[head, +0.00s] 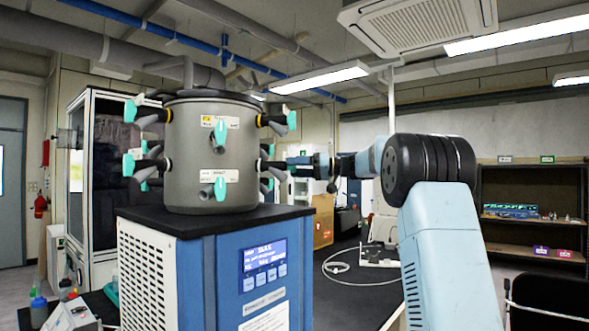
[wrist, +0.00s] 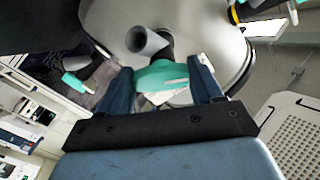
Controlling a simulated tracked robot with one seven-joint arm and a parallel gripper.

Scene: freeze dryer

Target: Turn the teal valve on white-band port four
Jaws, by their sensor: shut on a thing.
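The grey steel drum (head: 208,190) stands on the blue and white freeze dryer and carries ports with teal valves in an upper and a lower row. My gripper (head: 288,163) reaches in at the drum's right side at lower-row height. In the wrist view my gripper (wrist: 163,84) is shut on a teal valve handle (wrist: 158,75), which lies between the two dark blue fingers. A grey port tube (wrist: 147,41) sticks out just beyond the handle. The number of this port cannot be read, and its band is not clear to see.
Another port with a yellow band (wrist: 233,14) is at the upper right of the wrist view, and another teal valve (wrist: 75,84) is at the left. The dryer's front display (head: 265,262) faces me. Open floor and shelves (head: 535,200) are to the right.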

